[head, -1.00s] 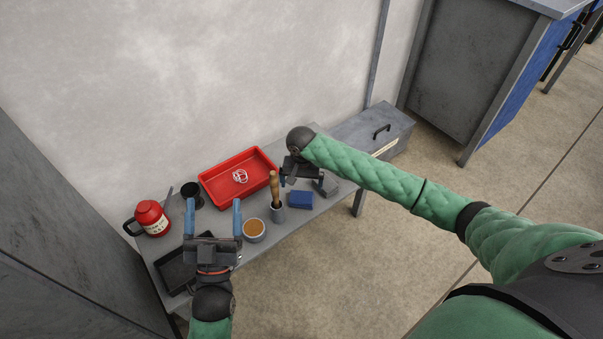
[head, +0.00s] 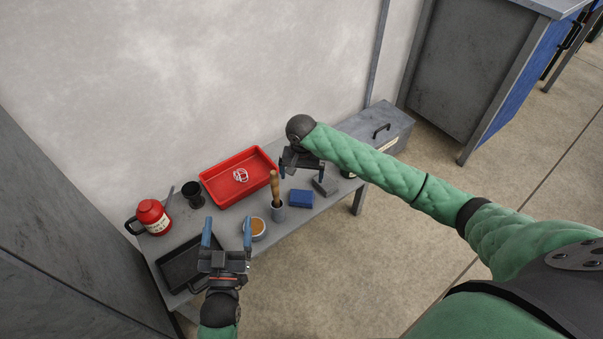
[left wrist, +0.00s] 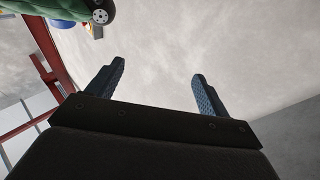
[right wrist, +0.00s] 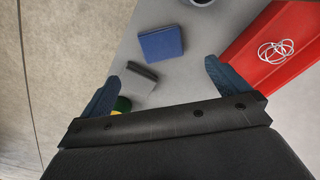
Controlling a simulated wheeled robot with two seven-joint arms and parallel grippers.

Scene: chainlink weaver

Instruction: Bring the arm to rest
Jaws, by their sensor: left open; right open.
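My left gripper (head: 227,234) is open and empty, held above the near left part of the table, over the black tray's right side and the tan-filled cup. In the left wrist view its two blue fingers (left wrist: 155,88) stand wide apart with only the pale wall beyond. My right gripper (head: 300,172) is open above the table's back right, beside the red tray. In the right wrist view its blue fingers (right wrist: 162,90) are apart with nothing between them. The red tray (head: 212,189) holds white chain links (head: 240,175), also seen in the right wrist view (right wrist: 276,50).
The grey table (head: 215,218) also bears a red flask (head: 152,216), a black cup (head: 191,190), a black tray (head: 178,270), a tan-filled cup (head: 259,228), a wooden-handled tool (head: 275,187) in a grey holder, a blue block (head: 301,198) and a grey block (head: 326,186). A grey box (head: 390,125) stands right.

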